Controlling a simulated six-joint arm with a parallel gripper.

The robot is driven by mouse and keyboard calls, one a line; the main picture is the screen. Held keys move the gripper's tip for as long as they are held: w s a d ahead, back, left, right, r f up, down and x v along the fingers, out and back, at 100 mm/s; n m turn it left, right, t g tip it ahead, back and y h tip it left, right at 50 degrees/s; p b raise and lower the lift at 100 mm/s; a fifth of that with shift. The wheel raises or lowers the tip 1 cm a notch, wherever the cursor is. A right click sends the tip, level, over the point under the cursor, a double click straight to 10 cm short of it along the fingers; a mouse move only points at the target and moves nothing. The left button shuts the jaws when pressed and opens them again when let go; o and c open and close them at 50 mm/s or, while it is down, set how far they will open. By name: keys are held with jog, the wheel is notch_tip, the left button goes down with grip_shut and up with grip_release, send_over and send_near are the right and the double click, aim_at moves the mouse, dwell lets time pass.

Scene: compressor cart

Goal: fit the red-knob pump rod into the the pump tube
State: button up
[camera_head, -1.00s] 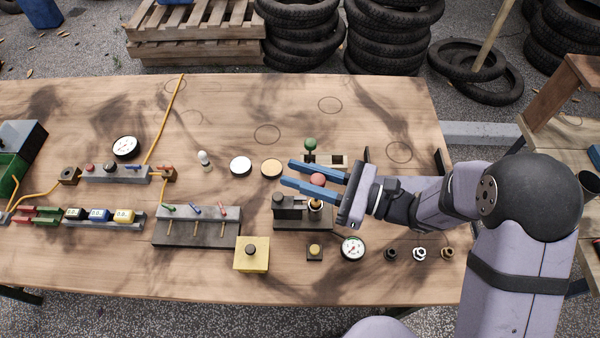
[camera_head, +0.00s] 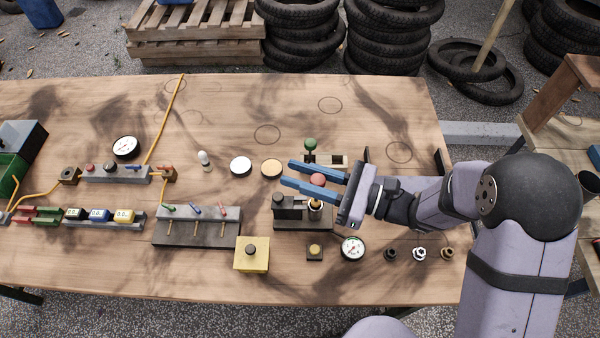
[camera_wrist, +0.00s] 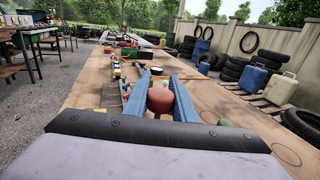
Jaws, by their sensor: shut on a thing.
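My gripper (camera_head: 287,172) has two blue fingers pointing left above the table. It is shut on the red-knob pump rod, whose round red knob (camera_head: 317,179) sits between the fingers, well back from their tips. The wrist view shows the same red knob (camera_wrist: 172,103) between the fingers of my gripper (camera_wrist: 165,77). Just below the knob in the head view is the pump tube (camera_head: 314,205), with a pale, brass-coloured rim, on a dark pump base (camera_head: 290,225). The rod's shaft is mostly hidden, so I cannot tell whether its lower end is inside the tube.
A green knob (camera_head: 310,144) stands just behind the fingers. A round gauge (camera_head: 353,248) and a yellow box (camera_head: 251,255) lie in front. A grey block with coloured levers (camera_head: 196,227) stands to the left. The table's back middle is mostly clear.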

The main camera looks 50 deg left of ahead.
aim_at(300, 198)
jog(key=shift+f+b, duration=2.25)
jog(key=shift+f, duration=0.55)
jog(key=o, duration=1.1)
jog(key=shift+f, duration=0.1)
jog(key=shift+s+d+f, duration=0.1)
jog(key=shift+s, duration=0.05)
jog(key=v, duration=0.2)
jog(key=b+v, duration=0.1)
jog(key=v, duration=0.4)
jog(key=shift+w+r+b, duration=0.3)
jog(key=shift+w, duration=0.2)
